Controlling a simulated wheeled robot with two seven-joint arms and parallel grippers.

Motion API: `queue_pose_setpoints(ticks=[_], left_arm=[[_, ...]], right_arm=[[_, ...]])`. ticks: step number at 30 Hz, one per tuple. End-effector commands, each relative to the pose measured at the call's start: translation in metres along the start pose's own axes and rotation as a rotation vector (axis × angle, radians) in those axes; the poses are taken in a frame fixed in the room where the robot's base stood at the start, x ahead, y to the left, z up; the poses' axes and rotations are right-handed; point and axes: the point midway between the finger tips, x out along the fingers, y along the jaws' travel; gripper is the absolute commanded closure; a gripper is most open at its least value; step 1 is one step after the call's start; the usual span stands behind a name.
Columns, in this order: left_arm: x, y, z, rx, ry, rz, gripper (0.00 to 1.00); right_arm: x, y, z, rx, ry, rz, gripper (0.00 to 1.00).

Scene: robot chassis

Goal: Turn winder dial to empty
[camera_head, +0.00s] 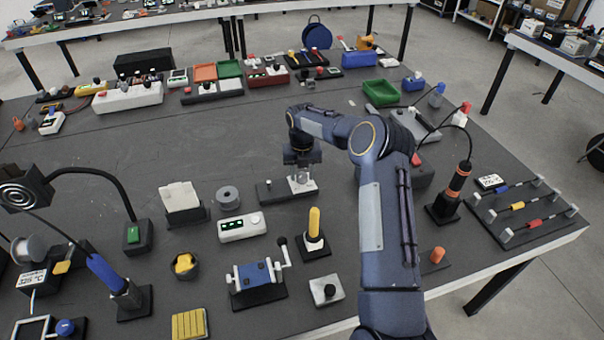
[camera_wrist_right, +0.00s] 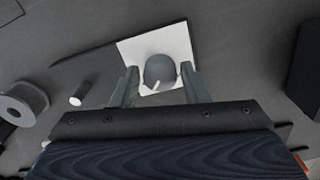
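The winder (camera_head: 275,194) is a low dark base with a small light post (camera_wrist_right: 77,97) and a white plate (camera_wrist_right: 178,40) on it. On the plate is the round grey dial (camera_wrist_right: 158,68), with a light pointer at its lower edge in the right wrist view. My right gripper (camera_head: 303,172) is over the plate end of the winder. In the right wrist view its two fingers (camera_wrist_right: 159,82) stand apart on either side of the dial, with a visible gap at each side. The dial's markings cannot be read. My left gripper is not in view.
A grey spool (camera_head: 228,196) and a white box with a green display (camera_head: 242,227) stand left of the winder. A yellow-handled tool (camera_head: 314,225) and a crank device (camera_head: 257,281) stand nearer. The table behind the winder is mostly clear.

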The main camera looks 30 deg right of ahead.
Motion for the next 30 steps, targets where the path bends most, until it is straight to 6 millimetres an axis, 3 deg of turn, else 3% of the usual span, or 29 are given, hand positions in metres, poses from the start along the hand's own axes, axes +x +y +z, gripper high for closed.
queue_pose_setpoints(ticks=[3, 13, 24, 30], left_arm=[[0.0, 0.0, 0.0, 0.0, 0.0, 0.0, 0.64], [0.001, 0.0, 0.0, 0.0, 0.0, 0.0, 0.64], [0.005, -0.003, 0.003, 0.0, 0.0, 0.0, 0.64], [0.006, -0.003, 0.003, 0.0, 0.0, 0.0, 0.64]], right_arm=[[0.001, 0.0, -0.001, 0.0, 0.003, 0.0, 0.46], [-0.003, 0.0, -0.001, 0.002, 0.003, 0.0, 0.46], [-0.062, 0.0, 0.0, 0.002, 0.001, 0.0, 0.46], [-0.076, 0.001, 0.0, 0.001, 0.004, 0.0, 0.46]])
